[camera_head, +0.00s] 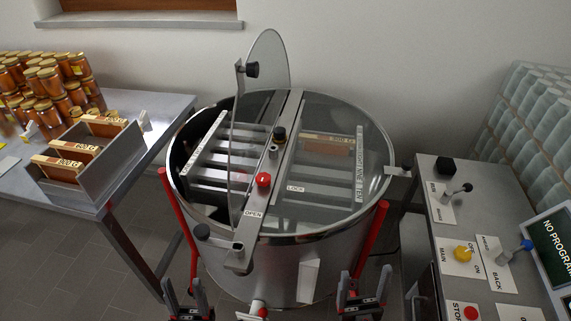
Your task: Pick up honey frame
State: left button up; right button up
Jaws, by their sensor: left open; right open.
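Wooden honey frames with printed top bars stand in a metal box (122,158) on the left table. The front frame (58,164), middle frame (74,147) and rear frame (106,120) show. Another brownish frame (327,145) seems to sit inside the round steel extractor (270,265), behind its clear right lid. The extractor's left lid (262,75) is raised, showing the metal cage. My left gripper (183,283) is open and empty low in front of the extractor's left side. My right gripper (363,276) is open and empty at its right front. Both are apart from the frames.
Stacked honey jars (48,90) crowd the back of the left table (150,105). A control bench (440,175) with levers, buttons and a screen (555,240) stands at right. Red legs (374,240) flank the extractor. Tiled floor shows between table and extractor.

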aim_at(99, 126)
jog(key=j+u, duration=0.25)
jog(key=j, duration=0.75)
jog(key=i+j+u, duration=0.1)
jog(key=j+u, duration=0.15)
jog(key=j, duration=0.7)
